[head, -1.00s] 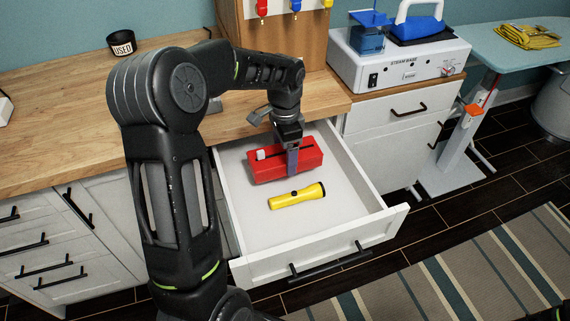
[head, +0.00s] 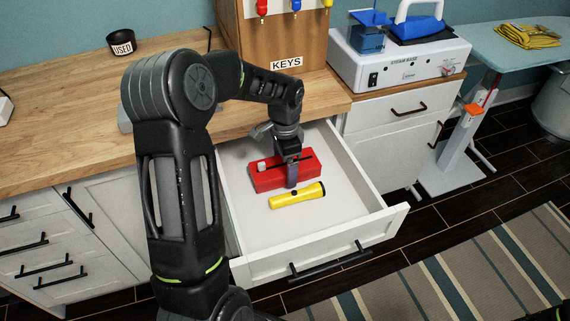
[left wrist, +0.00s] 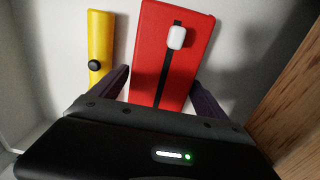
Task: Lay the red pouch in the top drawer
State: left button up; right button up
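The red pouch (head: 268,180) lies in the open top drawer (head: 247,228), with a dark strip and a small white tab on its top. It also shows in the left wrist view (left wrist: 160,60). My left gripper (head: 291,178) is low over the pouch, one finger in front of its near side. In the left wrist view the fingers (left wrist: 161,82) stand apart on either side of the pouch, with slight gaps. It looks open. The pouch's far side is partly hidden by the gripper in the head view. My right gripper is not in view.
A yellow flashlight (head: 298,196) lies in the drawer just in front of the pouch, very close to it. The drawer's front and right part are clear. A wooden KEYS board (head: 287,64) and a steam base (head: 405,68) stand on the counter behind.

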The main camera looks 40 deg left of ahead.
aim_at(285, 164)
pick_arm(q)
jog(key=shift+o, duration=1.1)
jog(key=shift+r, duration=0.25)
notch_tip(285, 164, up, 12)
jog(key=shift+f, duration=0.1)
jog(key=shift+c, duration=0.5)
dwell(0.5)
